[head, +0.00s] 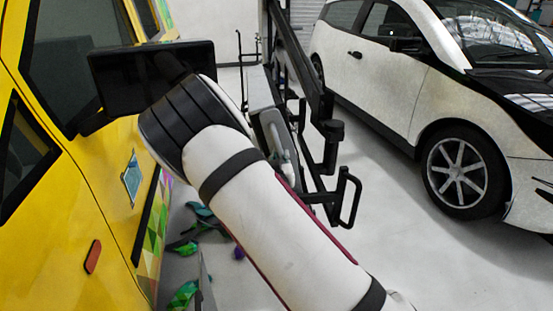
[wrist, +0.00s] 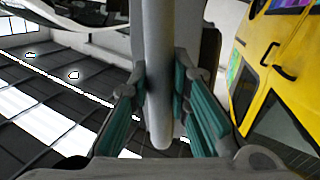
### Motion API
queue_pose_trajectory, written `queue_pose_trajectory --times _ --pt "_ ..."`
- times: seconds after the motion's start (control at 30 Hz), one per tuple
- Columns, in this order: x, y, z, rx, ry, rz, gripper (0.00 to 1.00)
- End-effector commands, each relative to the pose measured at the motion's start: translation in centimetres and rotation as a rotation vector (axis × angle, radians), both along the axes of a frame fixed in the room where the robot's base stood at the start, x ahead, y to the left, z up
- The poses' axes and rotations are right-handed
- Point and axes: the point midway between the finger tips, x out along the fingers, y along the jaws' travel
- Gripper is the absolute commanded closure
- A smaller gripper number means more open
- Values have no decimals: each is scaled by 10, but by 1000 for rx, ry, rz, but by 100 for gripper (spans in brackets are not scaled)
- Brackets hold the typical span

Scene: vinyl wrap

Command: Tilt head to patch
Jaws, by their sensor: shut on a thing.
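A dark rectangular head (head: 120,80) is in front of the yellow van's side in the head view, its far end behind my arm. A small pale-blue patch (head: 131,178) is on the yellow panel below it, apart from it. My gripper (wrist: 160,100) is shut on a grey round bar (wrist: 158,50), with a teal-padded finger on each side in the wrist view. The bar's end sticks out between the fingers. My arm hides much of the middle of the head view, and I cannot tell there how the bar joins the head.
The yellow van (head: 75,190) stands close on the left. A black boom (head: 298,55) and black bent handles (head: 348,200) stand beside my arm. A white car (head: 400,85) is on the right. Coloured scraps (head: 183,295) lie on the floor. Floor between boom and car is clear.

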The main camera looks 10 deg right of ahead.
Motion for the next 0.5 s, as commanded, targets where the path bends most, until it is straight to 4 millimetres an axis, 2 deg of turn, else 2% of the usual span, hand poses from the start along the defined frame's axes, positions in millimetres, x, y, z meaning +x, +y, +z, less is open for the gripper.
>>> queue_pose_trajectory --times 0.03,0.2,0.33,0.5 --pt "-3 -18 5 42 -8 -18 100" --pt "-7 -45 8 172 -27 -19 100" --pt "-8 -57 8 236 -35 -17 100" --pt "-9 -62 9 269 -41 -13 100"
